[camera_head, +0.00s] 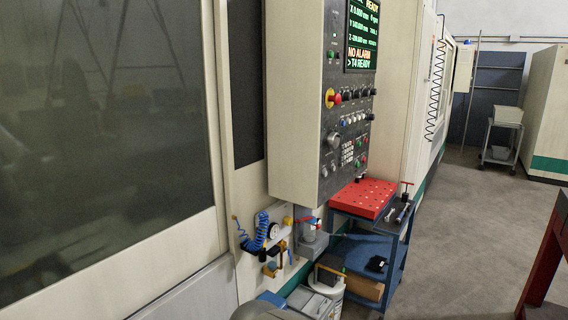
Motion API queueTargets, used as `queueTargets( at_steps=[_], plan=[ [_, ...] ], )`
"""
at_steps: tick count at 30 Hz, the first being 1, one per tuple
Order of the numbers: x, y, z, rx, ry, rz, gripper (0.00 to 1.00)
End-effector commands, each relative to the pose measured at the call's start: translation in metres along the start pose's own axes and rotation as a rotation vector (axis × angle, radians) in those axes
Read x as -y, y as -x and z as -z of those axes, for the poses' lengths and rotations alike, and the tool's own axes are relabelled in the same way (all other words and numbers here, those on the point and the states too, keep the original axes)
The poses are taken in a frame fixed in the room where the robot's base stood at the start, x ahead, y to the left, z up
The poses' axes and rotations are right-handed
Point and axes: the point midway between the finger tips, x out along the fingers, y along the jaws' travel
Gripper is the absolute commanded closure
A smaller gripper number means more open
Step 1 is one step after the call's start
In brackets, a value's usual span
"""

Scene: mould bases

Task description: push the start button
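Another green button (330,54) sits near the screen's lower left. The labels are too small to read, so I cannot tell which is the start button. A red emergency-stop knob (334,98) on a yellow base projects from the panel. My gripper is not in view.
A blue cart (388,262) with a red perforated block (362,197) stands under the panel. Air fittings and a blue coiled hose (257,236) are at its lower left. A red frame (547,258) stands at right. The grey floor (465,235) between is clear.

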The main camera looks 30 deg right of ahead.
Motion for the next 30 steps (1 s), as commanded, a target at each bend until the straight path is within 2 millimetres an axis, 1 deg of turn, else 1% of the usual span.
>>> queueTargets(
  at_steps=[2, 3, 5, 6, 30],
  plan=[
    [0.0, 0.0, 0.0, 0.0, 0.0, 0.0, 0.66],
    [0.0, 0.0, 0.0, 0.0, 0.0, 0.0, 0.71],
    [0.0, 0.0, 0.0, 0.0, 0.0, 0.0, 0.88],
    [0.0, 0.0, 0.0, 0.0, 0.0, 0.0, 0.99],
    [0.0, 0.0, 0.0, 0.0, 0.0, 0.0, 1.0]
  ],
)
